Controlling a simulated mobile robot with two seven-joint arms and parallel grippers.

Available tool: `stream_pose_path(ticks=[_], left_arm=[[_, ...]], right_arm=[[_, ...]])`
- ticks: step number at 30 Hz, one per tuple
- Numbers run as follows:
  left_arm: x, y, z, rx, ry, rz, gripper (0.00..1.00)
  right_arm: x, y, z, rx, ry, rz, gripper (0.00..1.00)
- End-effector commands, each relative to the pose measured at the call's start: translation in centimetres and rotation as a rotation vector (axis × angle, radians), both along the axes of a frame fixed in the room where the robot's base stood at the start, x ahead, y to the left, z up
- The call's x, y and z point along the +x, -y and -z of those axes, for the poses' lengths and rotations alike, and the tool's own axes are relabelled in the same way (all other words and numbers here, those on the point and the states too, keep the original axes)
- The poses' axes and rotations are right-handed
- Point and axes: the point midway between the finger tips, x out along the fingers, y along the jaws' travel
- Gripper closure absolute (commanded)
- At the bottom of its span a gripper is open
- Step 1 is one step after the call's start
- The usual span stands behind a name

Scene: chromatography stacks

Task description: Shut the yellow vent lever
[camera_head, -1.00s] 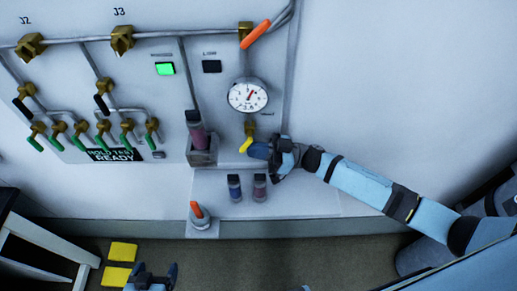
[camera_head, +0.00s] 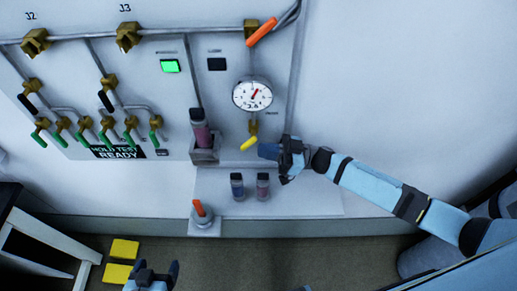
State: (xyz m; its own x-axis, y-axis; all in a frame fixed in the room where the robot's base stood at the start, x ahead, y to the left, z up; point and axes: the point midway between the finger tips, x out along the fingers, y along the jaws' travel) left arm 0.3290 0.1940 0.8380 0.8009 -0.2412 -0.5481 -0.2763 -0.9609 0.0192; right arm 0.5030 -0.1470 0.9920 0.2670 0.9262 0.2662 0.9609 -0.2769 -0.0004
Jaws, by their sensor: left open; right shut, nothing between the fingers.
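The yellow vent lever (camera_head: 249,143) sits on a brass valve (camera_head: 253,127) below the round pressure gauge (camera_head: 252,95). It lies slanted, close to level, with its left end lower. My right gripper (camera_head: 264,151) is shut and empty just right of and slightly below the lever. A small gap seems to show between the fingertips and the lever; contact is hard to judge. My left gripper (camera_head: 158,270) is open and empty at the bottom of the view, far from the panel.
A column in a holder (camera_head: 203,155) stands left of the lever. Two small vials (camera_head: 237,186) and an orange-handled valve (camera_head: 200,212) are on the ledge below. An orange lever (camera_head: 262,32) is above the gauge. Green levers (camera_head: 82,136) line the left panel. Yellow pads (camera_head: 124,249) lie lower left.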

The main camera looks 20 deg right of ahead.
Motion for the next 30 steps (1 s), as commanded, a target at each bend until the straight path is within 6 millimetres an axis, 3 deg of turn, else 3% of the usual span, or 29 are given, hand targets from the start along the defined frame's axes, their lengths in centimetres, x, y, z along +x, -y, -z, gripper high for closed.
stream_pose_path(ticks=[9, 15, 30], left_arm=[[-0.1, 0.0, 2.1, 0.001, -0.005, 0.001, 0.17], [-0.1, 0.0, 2.6, 0.001, -0.005, 0.001, 0.17], [0.0, 0.1, 2.4, -0.001, 0.001, 0.001, 0.17]], right_arm=[[-2.0, 6.9, 2.3, -0.004, -0.003, 0.001, 1.00], [-2.8, 9.7, 3.0, -0.002, -0.001, 0.000, 1.00], [-3.0, 10.6, 3.1, 0.003, -0.002, 0.000, 1.00]])
